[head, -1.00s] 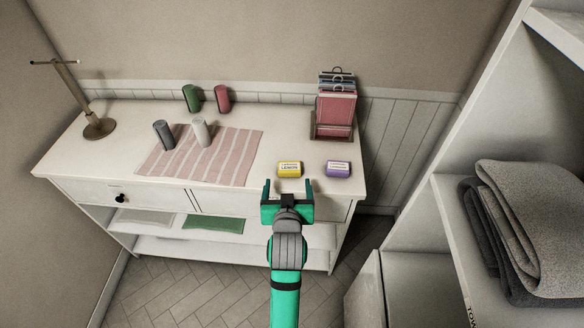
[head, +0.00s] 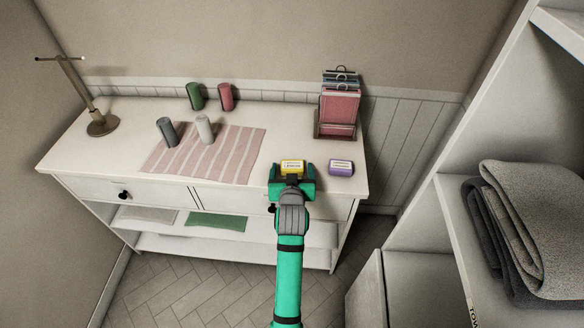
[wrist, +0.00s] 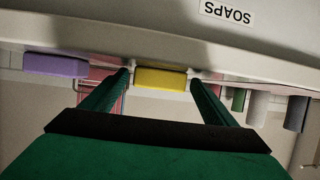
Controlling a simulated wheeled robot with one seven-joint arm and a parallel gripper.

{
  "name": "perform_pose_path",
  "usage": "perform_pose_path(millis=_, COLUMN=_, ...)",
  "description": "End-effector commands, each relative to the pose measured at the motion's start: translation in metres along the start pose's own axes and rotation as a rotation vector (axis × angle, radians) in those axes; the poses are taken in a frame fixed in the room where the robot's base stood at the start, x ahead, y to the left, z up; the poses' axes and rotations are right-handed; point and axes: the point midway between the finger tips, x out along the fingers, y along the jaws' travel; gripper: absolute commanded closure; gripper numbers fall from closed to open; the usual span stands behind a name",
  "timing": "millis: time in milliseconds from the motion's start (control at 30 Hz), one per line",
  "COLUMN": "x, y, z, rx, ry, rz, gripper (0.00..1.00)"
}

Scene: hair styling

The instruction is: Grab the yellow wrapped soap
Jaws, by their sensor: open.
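The yellow wrapped soap (head: 292,166) lies on the white dresser top near its front right edge. In the wrist view the yellow soap (wrist: 161,79) shows between the far ends of my two fingers. My gripper (head: 292,172) is open, with a finger on each side of the soap. Its body hides the lower part of the soap in the head view. I cannot tell whether either finger touches it.
A purple wrapped soap (head: 340,167) lies just to the right. A rack with red packets (head: 337,108) stands behind. Rollers (head: 205,129) stand on a striped cloth (head: 234,158) to the left. A label reading SOAPS (wrist: 227,13) is on the dresser front.

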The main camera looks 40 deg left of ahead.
Motion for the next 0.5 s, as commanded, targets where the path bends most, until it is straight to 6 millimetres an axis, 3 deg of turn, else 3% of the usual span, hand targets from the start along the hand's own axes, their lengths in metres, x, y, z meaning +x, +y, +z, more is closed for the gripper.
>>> perform_pose_path(millis=100, x=-0.0003, y=0.0007, z=0.0, rx=0.0, ry=0.0, rz=0.001, gripper=0.2)
perform_pose_path(millis=133, x=-0.0003, y=0.0008, z=0.0, rx=0.0, ry=0.0, rz=0.001, gripper=0.24)
perform_pose_path(millis=300, x=-0.0004, y=0.0005, z=0.0, rx=0.0, ry=0.0, rz=0.001, gripper=0.65)
perform_pose_path(millis=500, x=-0.0004, y=-0.0003, z=-0.0004, rx=0.0, ry=0.001, rz=0.0, gripper=0.66)
